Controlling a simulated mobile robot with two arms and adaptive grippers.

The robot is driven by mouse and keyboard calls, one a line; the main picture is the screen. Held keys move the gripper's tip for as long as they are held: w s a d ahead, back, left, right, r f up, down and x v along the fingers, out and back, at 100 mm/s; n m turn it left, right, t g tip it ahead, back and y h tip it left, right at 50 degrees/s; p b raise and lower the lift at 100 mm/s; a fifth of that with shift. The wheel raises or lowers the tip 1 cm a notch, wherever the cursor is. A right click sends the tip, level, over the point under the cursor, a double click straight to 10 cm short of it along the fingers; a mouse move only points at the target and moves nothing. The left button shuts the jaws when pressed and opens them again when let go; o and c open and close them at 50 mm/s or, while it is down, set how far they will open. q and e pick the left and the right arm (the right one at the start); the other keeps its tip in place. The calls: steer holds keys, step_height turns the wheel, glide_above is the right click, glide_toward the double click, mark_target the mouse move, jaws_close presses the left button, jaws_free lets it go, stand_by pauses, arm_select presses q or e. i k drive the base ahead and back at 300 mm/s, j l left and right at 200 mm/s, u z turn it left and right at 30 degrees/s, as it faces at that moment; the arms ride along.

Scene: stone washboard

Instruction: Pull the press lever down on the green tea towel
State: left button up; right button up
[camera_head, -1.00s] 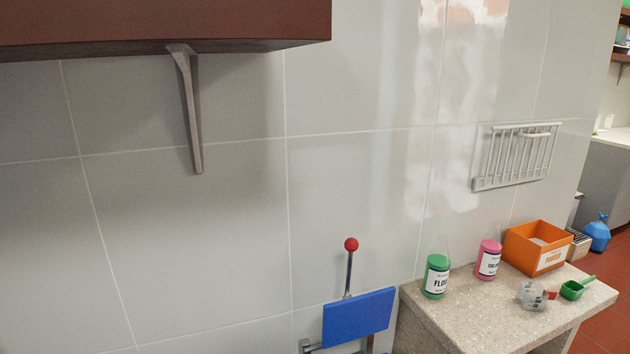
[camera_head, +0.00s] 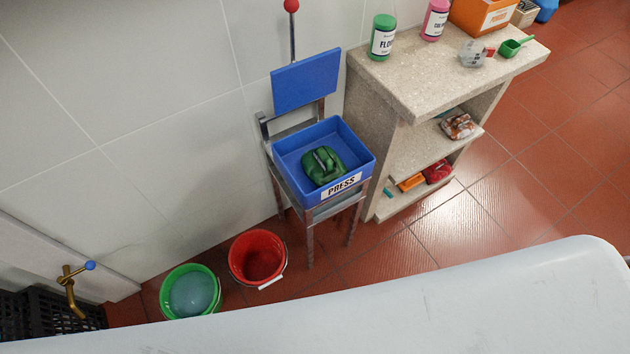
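The press lever (camera_head: 292,28) is a thin metal rod with a red ball on top, standing upright behind the press. A blue press plate (camera_head: 306,80) is joined below it and is raised, tilted up above the tray. The blue press tray (camera_head: 357,166), labelled PRESS, sits on a metal stand. The green tea towel (camera_head: 323,166) lies bunched up in the tray, clear of the plate. Neither of my grippers shows in the view.
A stone shelf unit (camera_head: 420,92) with bottles and an orange box stands right of the press. A red bucket (camera_head: 234,262) and a green bucket (camera_head: 165,297) stand on the floor. A pale surface (camera_head: 400,310) crosses the foreground. A brass tap (camera_head: 70,285) is at lower left.

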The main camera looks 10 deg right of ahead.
mark_target(295, 85)
steer(key=l+u, duration=0.2)
steer(key=u, duration=0.25)
steer(key=l+u, duration=0.25)
steer(key=u, duration=0.15)
steer(key=l+u, duration=0.2)
steer(key=u, duration=0.25)
steer(key=k+l+u, duration=0.15)
steer(key=l, duration=0.35)
steer(key=k+l+u, duration=0.1)
steer(key=k+l, duration=0.25)
steer(key=l, duration=0.15)
steer(key=k+l+u, duration=0.15)
steer(key=k+l, duration=0.15)
steer(key=l, duration=0.15)
steer(key=k+l+u, duration=0.1)
steer(key=k+l, duration=0.2)
steer(key=l, duration=0.1)
